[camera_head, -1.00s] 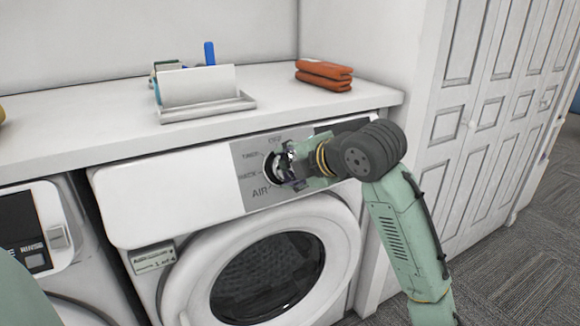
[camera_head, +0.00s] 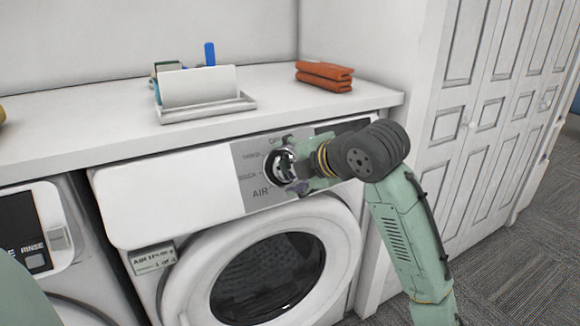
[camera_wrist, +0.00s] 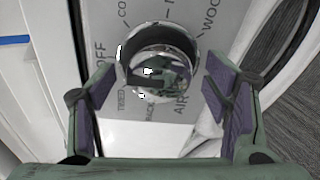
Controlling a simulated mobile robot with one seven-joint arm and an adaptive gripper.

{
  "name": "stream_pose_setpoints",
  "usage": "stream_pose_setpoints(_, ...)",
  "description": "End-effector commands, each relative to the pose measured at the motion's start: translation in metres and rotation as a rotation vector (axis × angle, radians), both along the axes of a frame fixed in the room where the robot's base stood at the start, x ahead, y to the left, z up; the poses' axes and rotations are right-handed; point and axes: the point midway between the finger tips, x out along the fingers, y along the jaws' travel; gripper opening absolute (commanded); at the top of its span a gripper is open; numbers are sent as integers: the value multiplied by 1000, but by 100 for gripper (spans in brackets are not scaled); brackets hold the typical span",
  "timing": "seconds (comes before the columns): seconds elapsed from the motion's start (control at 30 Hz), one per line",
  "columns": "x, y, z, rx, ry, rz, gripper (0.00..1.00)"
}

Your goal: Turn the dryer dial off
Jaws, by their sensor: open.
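The dryer (camera_head: 165,190) is white, with a grey control panel (camera_head: 248,190) bearing labels such as OFF, TIMED and AIR. Its round chrome dial (camera_head: 281,165) is partly covered by my gripper in the head view. In the wrist view the shiny dial (camera_wrist: 160,72) lies ahead, between my two fingers. My gripper (camera_wrist: 165,100) is open, with purple pads on either side of the dial and gaps showing between them and it. In the head view my gripper (camera_head: 292,168) reaches the dial from the right. Which label the dial points to cannot be told.
A white counter (camera_head: 120,115) runs above the dryer, holding a white tray (camera_head: 205,107) and folded orange cloths (camera_head: 324,75). Another machine with a dark panel (camera_head: 28,230) stands to the left.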

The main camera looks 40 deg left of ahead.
Motion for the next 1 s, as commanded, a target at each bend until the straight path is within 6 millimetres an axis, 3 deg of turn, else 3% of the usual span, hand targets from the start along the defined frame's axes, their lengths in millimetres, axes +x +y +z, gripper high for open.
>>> stream_pose_setpoints(0.5, -24, -80, 50, 0, -3, -1, 71)
stream_pose_setpoints(0.7, -29, -94, 58, 1, -2, -1, 71)
stream_pose_setpoints(1.0, -30, -96, 59, 0, -1, 0, 71)
